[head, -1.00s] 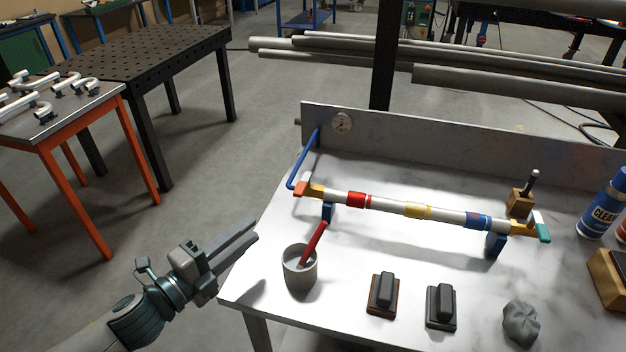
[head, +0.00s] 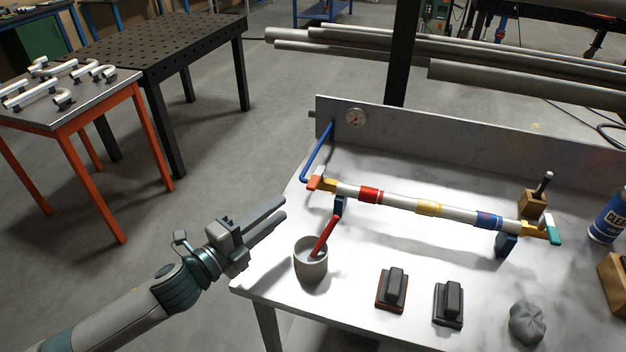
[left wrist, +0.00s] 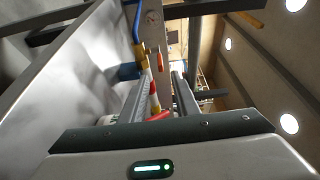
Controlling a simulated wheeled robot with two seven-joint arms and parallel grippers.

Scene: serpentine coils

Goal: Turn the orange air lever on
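The orange air lever (head: 314,184) sits at the left end of the pipe (head: 400,202), on a brass-yellow valve (head: 328,185) beside a blue hose. The lever also shows in the left wrist view (left wrist: 160,62), beyond the fingers. My left gripper (head: 284,208) is off the table's left edge, short of the lever and apart from it. Its two fingers stand apart with nothing held between them, as the left wrist view (left wrist: 160,80) shows. My right gripper is in neither view.
A grey cup (head: 311,262) with a red-handled tool (head: 325,236) stands close to the left gripper. A blue support (head: 338,206) holds the pipe. The blue hose (head: 318,153) rises to the back panel with a gauge (head: 356,118). Two dark blocks and a grey cloth lie in front.

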